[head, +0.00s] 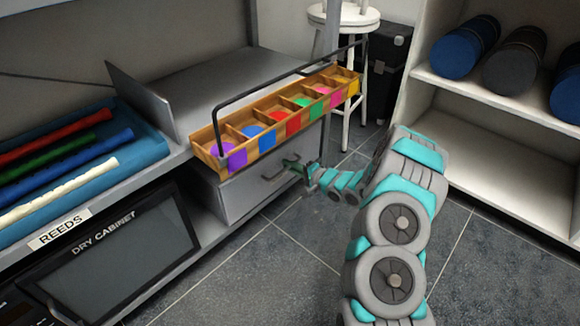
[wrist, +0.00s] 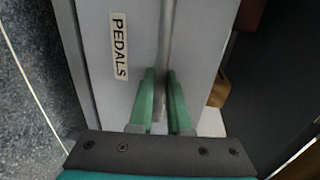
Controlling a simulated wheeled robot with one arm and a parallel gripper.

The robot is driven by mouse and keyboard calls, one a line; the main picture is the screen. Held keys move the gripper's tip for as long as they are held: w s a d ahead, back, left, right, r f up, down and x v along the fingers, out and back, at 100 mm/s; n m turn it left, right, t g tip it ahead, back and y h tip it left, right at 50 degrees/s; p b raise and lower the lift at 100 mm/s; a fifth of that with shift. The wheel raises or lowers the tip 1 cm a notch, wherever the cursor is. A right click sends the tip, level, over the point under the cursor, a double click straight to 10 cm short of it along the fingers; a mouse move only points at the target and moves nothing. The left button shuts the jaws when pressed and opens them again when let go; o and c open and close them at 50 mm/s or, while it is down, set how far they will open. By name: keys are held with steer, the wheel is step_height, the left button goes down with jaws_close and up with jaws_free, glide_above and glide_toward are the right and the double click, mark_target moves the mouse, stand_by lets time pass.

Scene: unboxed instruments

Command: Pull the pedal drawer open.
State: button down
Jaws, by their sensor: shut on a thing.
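The pedal drawer (head: 250,190) is a grey front low in the shelf unit, under a wooden divided tray. In the wrist view its grey front (wrist: 125,85) carries a white PEDALS label (wrist: 119,46). My gripper (head: 291,164) is at the upper part of the drawer front, with its arm reaching in from the right. In the wrist view my green fingers (wrist: 160,98) are shut on a thin grey bar, the drawer handle (wrist: 167,35), which runs between them. The fingers hide part of the handle. I cannot tell how far the drawer stands out.
The wooden tray (head: 207,147) with coloured compartments and a black carry bar (head: 270,82) sits just above the drawer. The dry cabinet (head: 125,250) is at left. A white stool (head: 345,22) and black case (head: 385,75) stand behind. Tiled floor (head: 265,265) in front is clear.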

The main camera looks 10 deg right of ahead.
steer(key=shift+s+d, duration=0.1)
stand_by(0.7)
steer(key=f+p+v, duration=0.2)
steer(key=p+v, duration=0.2)
steer(key=v, duration=0.5)
steer(key=f+p+v, duration=0.2)
steer(key=p+v, duration=0.2)
steer(key=v, duration=0.6)
steer(key=s+f+p+v, duration=0.1)
steer(key=p+v, duration=0.3)
steer(key=v, duration=0.5)
steer(key=shift+s+d+f, duration=0.3)
steer(key=shift+d+f, duration=0.15)
steer(key=c, duration=1.2)
jaws_free()
steer(key=shift+o, duration=0.2)
steer(key=v, duration=0.8)
